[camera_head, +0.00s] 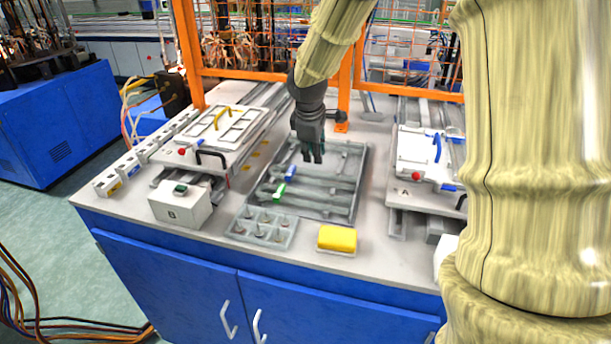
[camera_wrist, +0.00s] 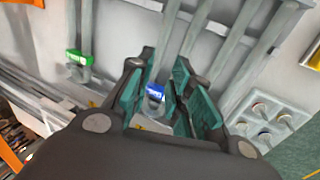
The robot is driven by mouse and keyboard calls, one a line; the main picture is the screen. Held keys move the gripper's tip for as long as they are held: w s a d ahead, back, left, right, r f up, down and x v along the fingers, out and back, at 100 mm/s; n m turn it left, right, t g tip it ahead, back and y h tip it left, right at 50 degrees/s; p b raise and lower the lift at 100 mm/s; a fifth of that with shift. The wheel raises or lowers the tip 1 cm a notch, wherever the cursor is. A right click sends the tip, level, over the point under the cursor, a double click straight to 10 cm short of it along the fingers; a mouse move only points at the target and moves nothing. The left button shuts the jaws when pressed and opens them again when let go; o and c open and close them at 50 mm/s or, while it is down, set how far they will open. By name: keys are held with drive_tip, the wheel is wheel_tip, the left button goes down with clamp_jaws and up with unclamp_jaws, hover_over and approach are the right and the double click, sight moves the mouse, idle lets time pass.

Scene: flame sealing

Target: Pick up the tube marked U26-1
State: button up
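A grey tray (camera_head: 345,205) lies in the middle of the bench. In it are a tube end with a blue piece (camera_head: 290,173) and one with a green piece (camera_head: 279,193). No marking U26-1 is readable, so I cannot tell which tube bears it. My gripper (camera_head: 313,157) is open and empty, pointing down over the tray, right of and above the blue piece in the head view. In the wrist view the blue piece (camera_wrist: 155,92) shows between my open teal fingers (camera_wrist: 162,75), apparently below them. The green piece (camera_wrist: 78,58) is outside them, to the left.
A small rack with several pegs (camera_head: 263,228) and a yellow block (camera_head: 337,239) are at the bench's front. White-lidded fixtures stand left (camera_head: 220,132) and right (camera_head: 425,150) of the tray. A white control box (camera_head: 180,208) is at the front left. An orange mesh fence (camera_head: 345,75) runs behind.

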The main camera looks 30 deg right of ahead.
sight(315, 171)
drive_tip(key=shift+x, duration=1.15)
drive_tip(key=shift+w+f, duration=0.1)
drive_tip(key=shift+f, duration=0.2)
drive_tip(key=shift+p+x, duration=1)
drive_tip(key=shift+x, duration=1.65)
drive_tip(key=shift+w, duration=0.15)
clamp_jaws()
